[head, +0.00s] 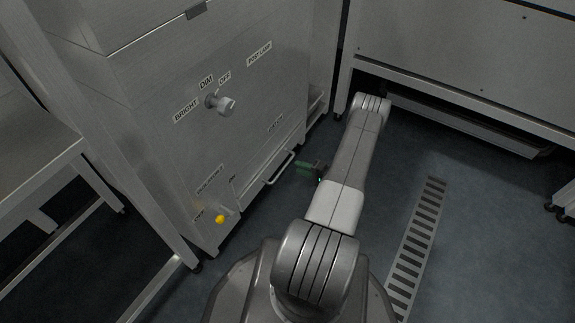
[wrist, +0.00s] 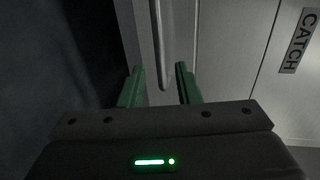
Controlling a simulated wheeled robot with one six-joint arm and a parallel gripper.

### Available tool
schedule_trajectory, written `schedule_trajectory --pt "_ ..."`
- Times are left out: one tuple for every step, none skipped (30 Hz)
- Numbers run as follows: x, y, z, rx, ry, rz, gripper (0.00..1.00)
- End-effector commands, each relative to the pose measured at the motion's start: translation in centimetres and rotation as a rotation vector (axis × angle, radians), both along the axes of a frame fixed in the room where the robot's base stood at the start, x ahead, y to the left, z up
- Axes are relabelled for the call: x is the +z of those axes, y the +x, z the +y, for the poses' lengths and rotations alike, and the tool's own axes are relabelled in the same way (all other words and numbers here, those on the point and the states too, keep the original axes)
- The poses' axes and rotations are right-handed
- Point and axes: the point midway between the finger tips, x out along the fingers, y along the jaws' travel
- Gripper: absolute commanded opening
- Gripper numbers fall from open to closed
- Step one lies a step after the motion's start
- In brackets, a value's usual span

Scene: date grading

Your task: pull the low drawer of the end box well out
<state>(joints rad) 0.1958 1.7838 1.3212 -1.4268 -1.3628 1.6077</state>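The end box (head: 150,110) is a grey metal cabinet at the left of the head view. Its low drawer (head: 252,184) is near the floor, with a pale bar handle (head: 282,168). The drawer front looks about flush with the box. My gripper (head: 300,168), with green fingers, is low beside the handle. In the wrist view the fingers (wrist: 157,68) are apart, and the handle bar (wrist: 160,40) runs lengthwise between them in the picture. Nothing is gripped. I cannot tell how deep the bar lies between the fingertips.
A lamp knob (head: 222,103) with labels sticks out of the box above. A yellow-tipped catch (head: 220,219) is at the lower left of the drawer. A CATCH label (wrist: 297,40) shows in the wrist view. A floor grate (head: 415,240) and clear floor lie to the right.

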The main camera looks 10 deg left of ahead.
Motion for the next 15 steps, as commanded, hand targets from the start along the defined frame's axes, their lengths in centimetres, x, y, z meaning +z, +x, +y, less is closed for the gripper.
schedule_trajectory --pt "-0.4 0.3 1.1 0.005 0.0 -0.001 0.3" --pt "-0.5 0.5 1.6 0.004 0.0 -0.001 0.3" --pt "-0.7 0.7 2.3 0.006 -0.001 -0.002 0.3" --pt "-0.8 0.9 2.7 0.005 -0.001 -0.002 0.3" --pt "-0.9 1.1 3.2 0.005 -0.001 -0.002 0.3" --pt "-1.0 1.3 3.8 0.005 -0.001 -0.002 0.3" --pt "-1.1 1.4 4.2 0.003 -0.001 -0.002 0.3" --pt "-1.1 1.6 4.6 0.004 -0.001 -0.002 0.3" --pt "-1.2 1.8 5.0 0.003 -0.001 -0.002 0.3" --pt "-1.3 1.9 5.3 0.001 -0.002 -0.001 0.3" --pt "-1.3 2.0 5.6 0.001 -0.002 -0.001 0.3" --pt "-1.4 2.1 5.9 0.002 -0.001 -0.001 0.3" --pt "-1.4 2.2 6.1 0.001 -0.002 -0.001 0.3" --pt "-1.4 2.2 6.2 0.0 -0.002 -0.002 0.3" --pt "-1.4 2.3 6.3 -0.001 -0.001 -0.001 0.3"
